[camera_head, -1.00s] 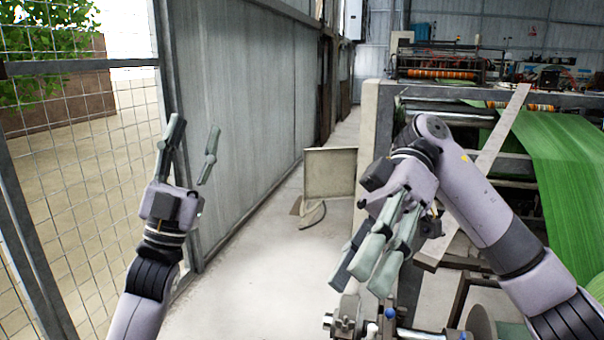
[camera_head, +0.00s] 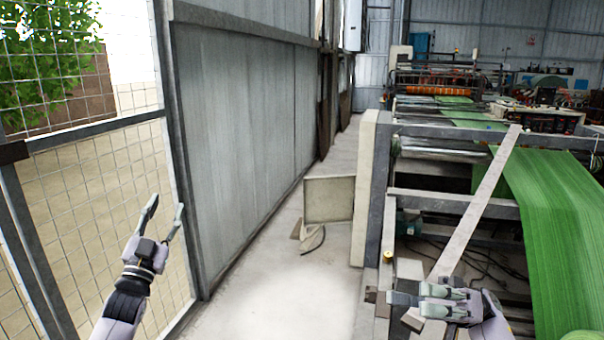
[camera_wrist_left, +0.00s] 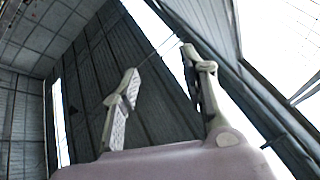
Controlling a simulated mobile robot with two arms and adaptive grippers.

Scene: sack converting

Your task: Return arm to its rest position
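My left gripper (camera_head: 166,208) is at the lower left in the head view, fingers pointing up. Its two fingers stand apart with nothing between them, and the left wrist view also shows them (camera_wrist_left: 160,62) spread and empty. My right gripper (camera_head: 404,304) is low at the right of the head view, fingers pointing left. Its pale fingers lie apart with a narrow gap, and no held object shows. It appears in front of the lower end of a slanted metal bar; whether they touch I cannot tell.
A mesh fence (camera_head: 95,200) and a corrugated metal wall (camera_head: 245,110) run along the left. A machine with a green sheet (camera_head: 560,220) fills the right. The slanted bar (camera_head: 470,220) crosses its frame. A pale panel (camera_head: 329,199) stands mid-floor; the nearer floor (camera_head: 285,290) is clear.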

